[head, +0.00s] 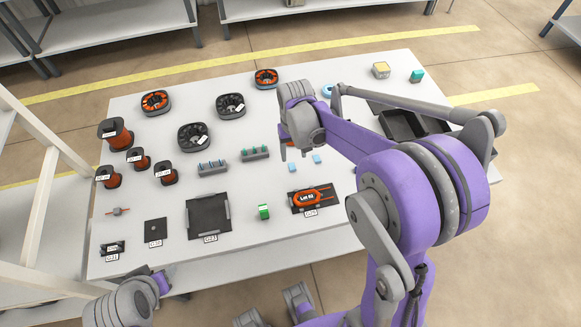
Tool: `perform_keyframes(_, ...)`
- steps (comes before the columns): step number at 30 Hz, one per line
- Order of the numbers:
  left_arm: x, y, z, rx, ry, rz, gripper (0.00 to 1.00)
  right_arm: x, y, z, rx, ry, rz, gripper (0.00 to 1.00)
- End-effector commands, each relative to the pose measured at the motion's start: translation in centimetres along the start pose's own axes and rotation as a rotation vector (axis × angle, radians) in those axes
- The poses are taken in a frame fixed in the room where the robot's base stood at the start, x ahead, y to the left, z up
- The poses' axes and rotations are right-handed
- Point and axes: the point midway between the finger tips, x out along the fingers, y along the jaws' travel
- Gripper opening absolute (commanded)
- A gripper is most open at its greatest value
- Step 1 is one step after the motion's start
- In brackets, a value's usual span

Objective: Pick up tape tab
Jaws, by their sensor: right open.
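My right gripper (294,150) hangs over the table's middle at the end of the purple arm. It is open, and I see nothing held in it. The wrist hides part of the table behind it, and the exact height above the tabs is unclear. Parts of my left arm show at the bottom left, but its jaws cannot be made out.
An orange coil (310,197) lies on a dark mat right of a small green block (264,212). Grey pin fixtures (212,168) stand to the left, with copper spools (115,134) beyond. Black bins (401,124) stand at the right, partly behind my arm.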

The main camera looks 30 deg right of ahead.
Motion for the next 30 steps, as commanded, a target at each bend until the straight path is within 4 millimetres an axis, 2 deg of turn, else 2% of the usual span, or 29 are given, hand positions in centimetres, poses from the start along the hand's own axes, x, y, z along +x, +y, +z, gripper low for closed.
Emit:
perform_keyframes(5, 0.1, 0.0, 0.0, 0.000, 0.000, 0.000, 0.50, 1.3, -0.1, 0.1, -0.001, 0.000, 0.000, 0.60)
perform_keyframes(12, 0.2, 0.0, 0.2, 0.000, -0.001, 0.000, 0.50, 4.8, -0.3, 0.8, 0.000, 0.001, 0.000, 0.60)
perform_keyframes(15, 0.3, 0.0, 0.2, 0.000, -0.001, 0.000, 0.50, 5.7, -0.3, 0.8, 0.000, 0.001, 0.000, 0.60)
perform_keyframes(23, 0.3, 0.0, 0.2, 0.000, -0.001, 0.000, 0.50, 6.0, -0.3, 0.8, 0.000, 0.001, 0.000, 0.60)
perform_keyframes(30, 0.3, 0.0, 0.2, 0.000, -0.001, 0.000, 0.50, 5.9, -0.3, 0.8, 0.000, 0.001, 0.000, 0.19)
